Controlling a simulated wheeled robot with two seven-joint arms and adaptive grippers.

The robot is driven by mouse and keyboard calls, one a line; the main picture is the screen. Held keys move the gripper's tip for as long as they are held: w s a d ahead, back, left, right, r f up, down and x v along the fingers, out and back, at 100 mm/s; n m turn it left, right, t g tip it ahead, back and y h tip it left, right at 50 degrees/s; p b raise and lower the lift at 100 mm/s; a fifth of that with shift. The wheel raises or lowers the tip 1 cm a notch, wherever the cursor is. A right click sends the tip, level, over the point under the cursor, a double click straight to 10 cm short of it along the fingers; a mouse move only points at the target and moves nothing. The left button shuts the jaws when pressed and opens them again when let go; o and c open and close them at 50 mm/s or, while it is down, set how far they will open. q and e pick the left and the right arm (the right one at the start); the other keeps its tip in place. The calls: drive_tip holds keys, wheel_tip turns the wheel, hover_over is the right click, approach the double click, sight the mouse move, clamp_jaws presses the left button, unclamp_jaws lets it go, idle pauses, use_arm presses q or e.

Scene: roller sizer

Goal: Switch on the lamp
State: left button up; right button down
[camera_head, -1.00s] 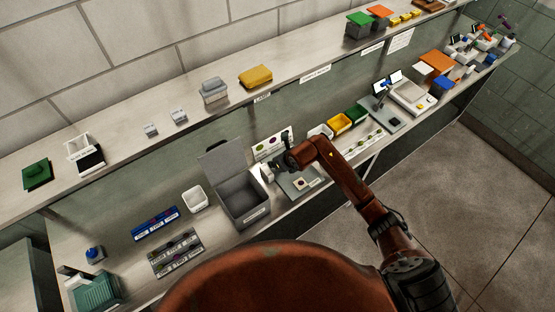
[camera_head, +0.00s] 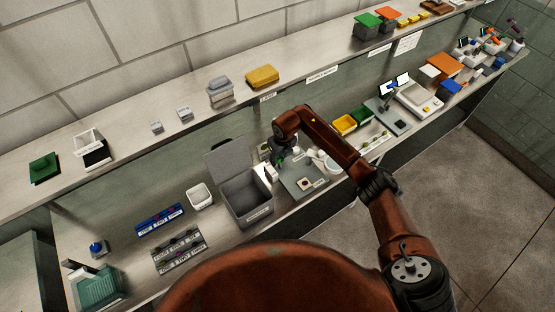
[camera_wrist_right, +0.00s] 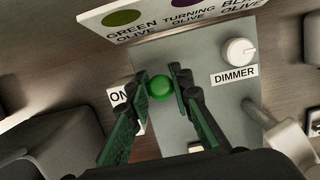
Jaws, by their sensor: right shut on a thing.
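My right gripper (camera_head: 282,158) is over the back of a grey panel (camera_head: 294,186) on the lower bench. In the right wrist view, its two green-padded fingers (camera_wrist_right: 158,90) are shut on a round green knob (camera_wrist_right: 160,88). The knob stands on the grey panel beside a white "ON" label (camera_wrist_right: 119,96), partly covered by the left finger. A white round dimmer knob (camera_wrist_right: 239,51) with a "DIMMER" label sits to its right. I cannot tell whether the lamp is lit. My left gripper is not in view.
An open grey box (camera_head: 245,193) with a raised lid stands left of the panel. An olive sign (camera_wrist_right: 165,18) stands behind the knobs. White and grey parts (camera_wrist_right: 293,145) rise at the right of the wrist view.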

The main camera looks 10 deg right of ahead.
sight(281, 166)
drive_tip(key=shift+s+f, duration=0.1)
drive_tip(key=shift+f, duration=0.05)
drive_tip(key=c, duration=2.1)
unclamp_jaws()
drive_tip(key=r, duration=0.4)
drive_tip(key=s+r, duration=0.1)
drive_tip(key=r, duration=0.3)
drive_tip(key=s+r, duration=0.1)
drive_tip(key=r, duration=0.2)
drive_tip(key=shift+d+r, duration=0.4)
